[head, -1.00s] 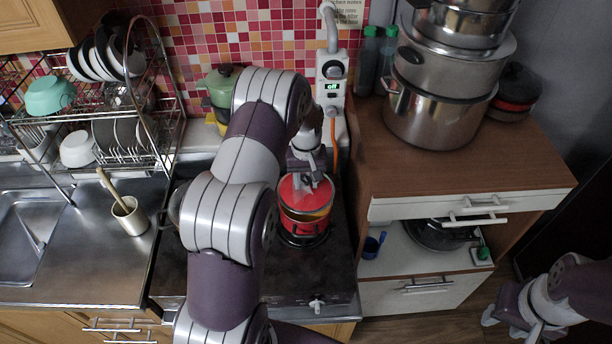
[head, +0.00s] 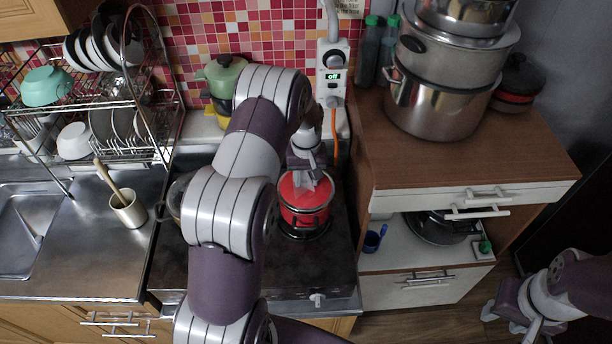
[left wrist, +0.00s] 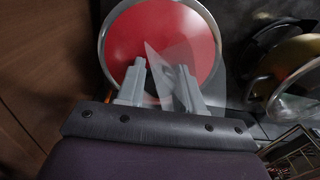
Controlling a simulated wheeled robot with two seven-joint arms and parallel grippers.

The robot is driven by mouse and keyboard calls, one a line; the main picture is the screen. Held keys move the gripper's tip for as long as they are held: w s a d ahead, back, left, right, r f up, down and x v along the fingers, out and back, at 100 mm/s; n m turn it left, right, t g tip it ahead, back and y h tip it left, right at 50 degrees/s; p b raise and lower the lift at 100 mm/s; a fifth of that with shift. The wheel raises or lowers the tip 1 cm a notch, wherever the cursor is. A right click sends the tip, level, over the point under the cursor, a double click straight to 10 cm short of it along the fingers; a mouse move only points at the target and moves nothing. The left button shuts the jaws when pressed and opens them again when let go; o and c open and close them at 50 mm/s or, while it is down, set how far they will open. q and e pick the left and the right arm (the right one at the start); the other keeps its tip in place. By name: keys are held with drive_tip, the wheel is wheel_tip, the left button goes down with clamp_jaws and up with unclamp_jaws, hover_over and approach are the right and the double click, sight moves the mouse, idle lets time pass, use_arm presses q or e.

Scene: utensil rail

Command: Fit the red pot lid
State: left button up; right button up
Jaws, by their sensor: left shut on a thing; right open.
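The red pot (head: 304,219) stands on the dark stove top, right of my left arm. The red pot lid (head: 289,188) is at the pot's rim, with no clear gap visible between them. I cannot tell whether it is fully seated. My left gripper (head: 310,181) is above the lid, shut on its handle, which the fingers mostly hide. In the left wrist view the lid (left wrist: 185,35) shows as a red disc with a grey rim beyond my left gripper (left wrist: 160,80). My right gripper (head: 511,321) is open and empty at the lower right, away from the pot.
Another pot (head: 178,196) is partly hidden behind my left arm. A green pot (head: 222,78) stands at the back. A wooden cabinet (head: 460,165) with stacked steel pots (head: 440,105) stands to the right. The stove front (head: 265,275) is clear.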

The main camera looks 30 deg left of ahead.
use_arm(q)
drive_tip(key=shift+f+b, duration=0.55)
drive_tip(key=shift+f, duration=0.3)
drive_tip(key=o, duration=1.2)
wheel_tip(320, 180, up, 10)
drive_tip(key=b, duration=0.3)
drive_tip(key=shift+s, duration=0.1)
wheel_tip(320, 180, up, 3)
drive_tip(key=shift+f+p, duration=0.2)
drive_tip(key=shift+p, duration=0.65)
